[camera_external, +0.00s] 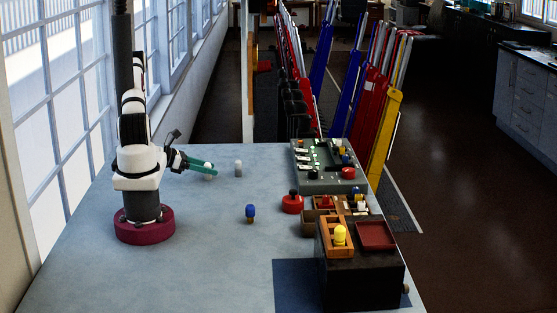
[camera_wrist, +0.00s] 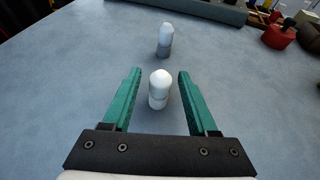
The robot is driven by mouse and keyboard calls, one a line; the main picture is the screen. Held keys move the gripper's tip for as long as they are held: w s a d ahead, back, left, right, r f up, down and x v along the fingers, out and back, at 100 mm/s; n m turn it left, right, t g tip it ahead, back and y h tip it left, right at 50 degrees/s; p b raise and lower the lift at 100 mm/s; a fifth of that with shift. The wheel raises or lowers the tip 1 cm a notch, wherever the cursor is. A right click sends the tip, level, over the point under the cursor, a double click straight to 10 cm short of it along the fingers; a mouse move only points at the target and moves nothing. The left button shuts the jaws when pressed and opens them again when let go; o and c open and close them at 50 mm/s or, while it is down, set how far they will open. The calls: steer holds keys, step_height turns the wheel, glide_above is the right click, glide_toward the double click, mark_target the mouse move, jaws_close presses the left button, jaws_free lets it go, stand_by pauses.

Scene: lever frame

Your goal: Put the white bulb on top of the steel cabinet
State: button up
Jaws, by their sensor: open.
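A white bulb (camera_wrist: 159,88) with a pale base stands upright on the table between my gripper's fingers, apart from both. It also shows in the external view (camera_external: 208,165), partly hidden by a finger. A second white-topped bulb with a grey base (camera_wrist: 165,38) stands just beyond it; it also shows in the external view (camera_external: 238,168). My gripper (camera_wrist: 157,75) has green fingers spread open, holding nothing. A dark box-shaped cabinet (camera_external: 360,284) stands at the table's front right. On its top are a wooden frame holding a yellow bulb (camera_external: 340,234) and a red tray (camera_external: 376,234).
A blue bulb (camera_external: 250,211) stands mid-table. A red round object with a dark knob (camera_external: 292,204) is right of it. A grey-green panel (camera_external: 325,185) and small wooden boxes line the right edge. A dark blue mat (camera_external: 292,285) lies left of the cabinet.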

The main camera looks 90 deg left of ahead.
steer(key=shift+r, duration=0.2)
steer(key=v, duration=1.2)
steer(key=shift+f, duration=0.1)
